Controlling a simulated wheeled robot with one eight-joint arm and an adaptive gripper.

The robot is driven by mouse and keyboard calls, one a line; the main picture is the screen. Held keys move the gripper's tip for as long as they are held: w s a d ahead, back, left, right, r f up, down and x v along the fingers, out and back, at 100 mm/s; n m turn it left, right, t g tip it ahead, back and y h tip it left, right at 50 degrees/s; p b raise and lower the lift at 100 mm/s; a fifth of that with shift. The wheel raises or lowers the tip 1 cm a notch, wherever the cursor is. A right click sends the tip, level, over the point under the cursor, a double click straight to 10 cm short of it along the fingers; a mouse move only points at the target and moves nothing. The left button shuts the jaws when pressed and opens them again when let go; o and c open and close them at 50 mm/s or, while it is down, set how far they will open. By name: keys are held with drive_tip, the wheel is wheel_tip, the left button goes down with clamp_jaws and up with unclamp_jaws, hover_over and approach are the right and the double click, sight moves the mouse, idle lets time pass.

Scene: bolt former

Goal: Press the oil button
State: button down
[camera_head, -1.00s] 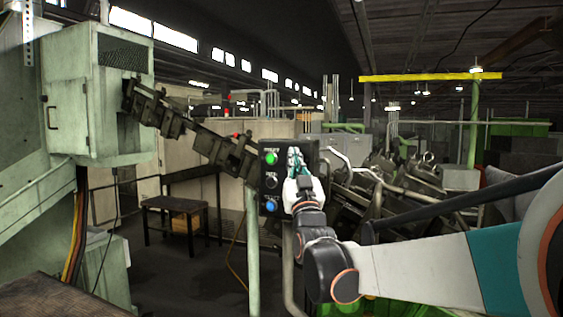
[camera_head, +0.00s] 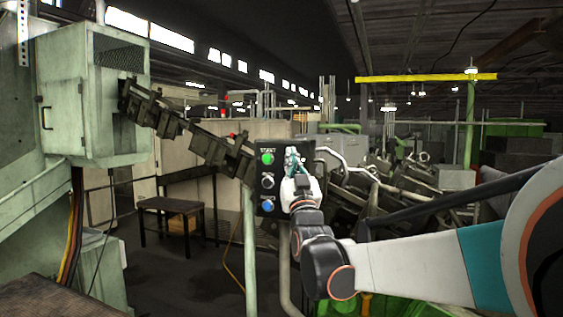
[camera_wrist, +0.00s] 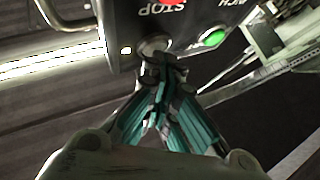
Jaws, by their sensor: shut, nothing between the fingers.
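The dark control panel (camera_head: 259,190) stands on a pale green post and carries a green button (camera_head: 267,158), a dark, pale-rimmed middle button (camera_head: 268,181) and a blue button (camera_head: 267,205) in its left column. I cannot read which one is oil. My gripper (camera_head: 293,153) is in front of the panel's right half, which it partly hides. In the wrist view, my shut, empty fingers (camera_wrist: 166,62) end at a grey round button (camera_wrist: 154,45); I cannot tell whether they touch it. A red button (camera_wrist: 172,2) labelled STOP and a green button (camera_wrist: 212,38) are nearby.
A grey-green machine cabinet (camera_head: 95,95) stands at the left, with a dark chain conveyor (camera_head: 190,135) sloping down to the panel. A small dark table (camera_head: 165,207) is behind. Bent metal pipes and machinery (camera_head: 385,200) crowd the right of the panel.

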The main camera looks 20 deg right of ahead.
idle(0.4)
drive_tip(key=shift+s+a, duration=0.5)
drive_tip(key=shift+s, duration=0.2)
